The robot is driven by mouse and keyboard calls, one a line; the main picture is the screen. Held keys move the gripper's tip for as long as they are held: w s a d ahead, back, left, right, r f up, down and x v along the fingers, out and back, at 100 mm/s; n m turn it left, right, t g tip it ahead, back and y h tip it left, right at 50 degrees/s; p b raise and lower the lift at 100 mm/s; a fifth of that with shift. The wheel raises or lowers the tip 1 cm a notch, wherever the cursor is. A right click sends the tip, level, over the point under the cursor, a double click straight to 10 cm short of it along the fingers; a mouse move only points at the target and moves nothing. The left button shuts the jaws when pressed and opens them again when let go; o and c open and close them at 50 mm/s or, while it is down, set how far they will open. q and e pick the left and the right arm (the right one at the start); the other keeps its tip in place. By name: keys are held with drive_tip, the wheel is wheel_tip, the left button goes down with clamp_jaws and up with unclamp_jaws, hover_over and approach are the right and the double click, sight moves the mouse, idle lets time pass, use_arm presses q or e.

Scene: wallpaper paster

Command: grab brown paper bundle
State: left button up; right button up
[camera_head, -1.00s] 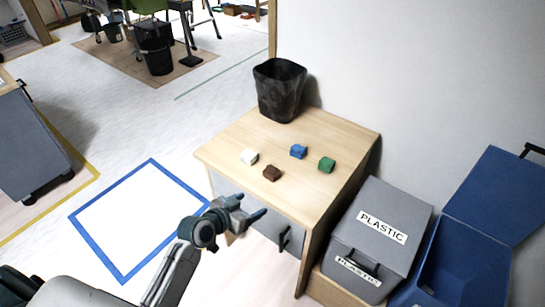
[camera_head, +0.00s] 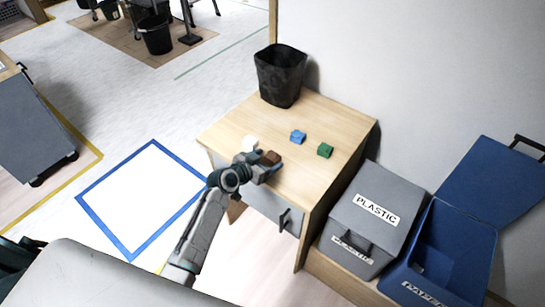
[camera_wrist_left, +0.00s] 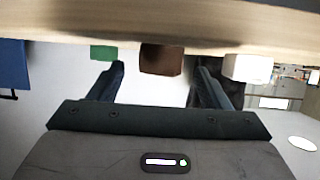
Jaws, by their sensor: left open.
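The brown paper bundle (camera_head: 270,157) is a small dark brown block on the light wooden cabinet top (camera_head: 325,112), near its front edge. My left gripper (camera_head: 261,166) is at that edge, right by the brown bundle, and partly overlaps it in the head view. In the left wrist view, the brown bundle (camera_wrist_left: 161,59) lies ahead, between the lines of the two open fingers (camera_wrist_left: 161,72). The fingers do not visibly close on it. My right gripper is not in view.
A white bundle (camera_head: 246,145), a blue bundle (camera_head: 298,137) and a green bundle (camera_head: 324,150) lie close by on the top. A black bin (camera_head: 281,75) stands at the back. A grey plastic box (camera_head: 375,210) and a blue open bin (camera_head: 450,250) are at right.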

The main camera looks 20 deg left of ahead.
sight(271, 157)
use_arm(q)
drive_tip(key=shift+x, duration=1.75)
drive_tip(key=c, duration=1)
drive_tip(key=shift+c, duration=0.3)
drive_tip(key=shift+r, duration=0.1)
